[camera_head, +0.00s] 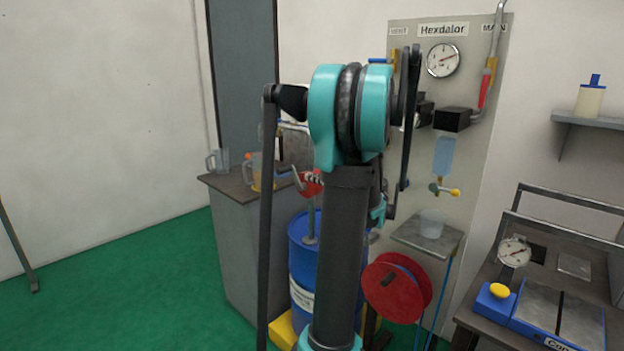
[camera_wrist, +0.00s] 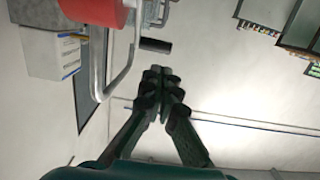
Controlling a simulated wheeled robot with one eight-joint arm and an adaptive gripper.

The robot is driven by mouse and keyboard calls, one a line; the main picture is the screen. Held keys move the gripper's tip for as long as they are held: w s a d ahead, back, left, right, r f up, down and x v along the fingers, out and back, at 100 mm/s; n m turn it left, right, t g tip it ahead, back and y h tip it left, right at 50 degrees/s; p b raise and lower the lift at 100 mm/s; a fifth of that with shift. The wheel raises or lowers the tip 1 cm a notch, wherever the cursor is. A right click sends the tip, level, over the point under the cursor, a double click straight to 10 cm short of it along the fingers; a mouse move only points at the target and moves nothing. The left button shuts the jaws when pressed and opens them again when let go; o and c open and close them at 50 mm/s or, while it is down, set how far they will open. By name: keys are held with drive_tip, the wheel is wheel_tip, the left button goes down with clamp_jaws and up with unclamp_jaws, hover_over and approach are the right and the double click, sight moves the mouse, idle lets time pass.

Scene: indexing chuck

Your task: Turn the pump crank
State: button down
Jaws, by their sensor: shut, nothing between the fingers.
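The pump has a red body (camera_head: 313,184) on top of a blue drum (camera_head: 303,262), left of my arm in the head view. Its pale metal crank (camera_head: 297,180) sticks out to the left there. In the wrist view the red pump body (camera_wrist: 97,10) is at the top left.
A grey cabinet (camera_head: 238,240) with clear jugs stands behind the drum. A red hose reel (camera_head: 392,290) and a panel with a gauge (camera_head: 443,60) are right of my arm. A workbench (camera_head: 480,318) stands at the right. Green floor at the left is open.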

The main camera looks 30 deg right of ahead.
sight(284, 172)
drive_tip(key=x, duration=1.1)
drive_tip(key=shift+w+a+g, duration=0.2)
drive_tip(key=shift+w+g, duration=0.2)
drive_tip(key=shift+g, duration=0.2)
drive_tip(key=shift+w+a+f+g+h, duration=0.15)
drive_tip(key=shift+w+g+h, duration=0.25)
drive_tip(key=shift+g, duration=0.25)
drive_tip(key=shift+w+a+f+g+h, duration=0.1)
drive_tip(key=shift+w+a+g+h, duration=0.15)
drive_tip(key=shift+w+g, duration=0.3)
drive_tip(key=g, duration=0.1)
drive_tip(key=w+g+h, duration=0.1)
drive_tip(key=w+f+g, duration=0.1)
drive_tip(key=shift+a+f+g, duration=0.1)
drive_tip(key=shift+a+g, duration=0.2)
drive_tip(key=f+g+h, duration=0.1)
drive_tip(key=g, duration=0.1)
drive_tip(key=w+f+g, duration=0.1)
drive_tip(key=f+g, duration=0.1)
drive_tip(key=w+f+g+h, duration=0.1)
drive_tip(key=g, duration=0.1)
drive_tip(key=shift+w+a+f+h, duration=0.1)
drive_tip(key=shift+a+f+h, duration=0.1)
drive_tip(key=shift+a+h, duration=0.2)
drive_tip(key=shift+w+f, duration=0.1)
drive_tip(key=shift+f, duration=0.1)
